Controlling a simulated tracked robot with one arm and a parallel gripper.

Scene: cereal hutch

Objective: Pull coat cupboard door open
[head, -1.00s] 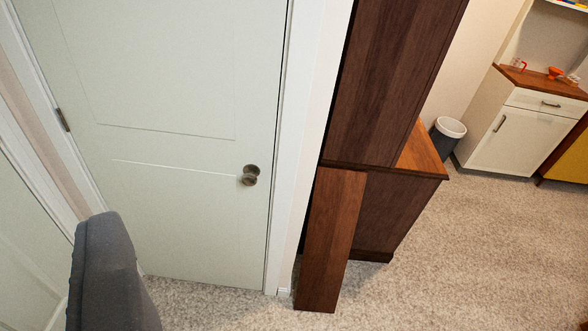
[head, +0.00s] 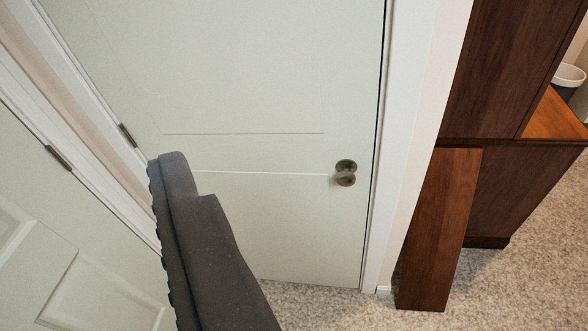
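A white panelled door (head: 260,95) with a round metal knob (head: 346,172) on its right side fills the middle of the head view. It looks shut in its frame, with a hinge at its left edge. I take it as the coat cupboard door, though nothing labels it. My gripper (head: 188,178) shows dark grey at the lower left, in front of the door's lower left part. In the picture it is well left of the knob and apart from it. The fingers overlap in this view, so their opening is unclear. The gripper hides the door's lower left corner.
A second white panelled door (head: 75,255) stands at the left, with its own hinge. A dark wood hutch (head: 500,75) and a leaning brown board (head: 440,230) stand right of the door frame. A bin (head: 570,78) is behind. Speckled carpet (head: 530,280) is clear at lower right.

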